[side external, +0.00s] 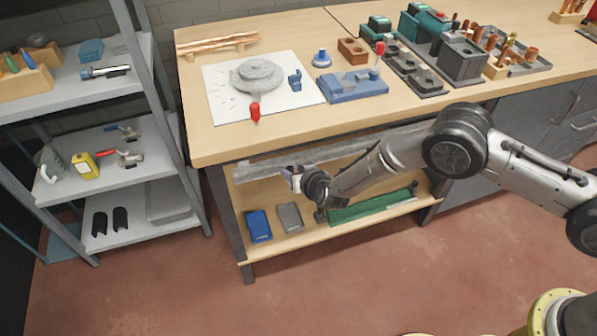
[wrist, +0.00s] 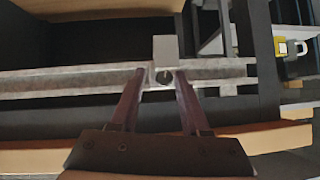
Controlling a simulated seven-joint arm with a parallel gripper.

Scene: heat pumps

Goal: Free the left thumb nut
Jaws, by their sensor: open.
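A long grey metal rail (side external: 350,151) runs under the front of the workbench top. It also crosses the wrist view (wrist: 70,84). In the wrist view a pale block (wrist: 165,49) sits across the rail, with a small dark round piece (wrist: 164,77) at its lower end that looks like the thumb nut; it is too small to be sure. My gripper (wrist: 160,73) is open, with one fingertip on each side of this piece and apparent gaps. In the side view my gripper (side external: 291,174) is under the bench edge and hides the nut.
The bench top (side external: 215,147) overhangs close above my gripper. The lower shelf (side external: 290,249) below holds a blue box (side external: 258,226), a grey box (side external: 290,217) and a green bar (side external: 372,206). A metal shelf rack (side external: 165,150) stands at the left.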

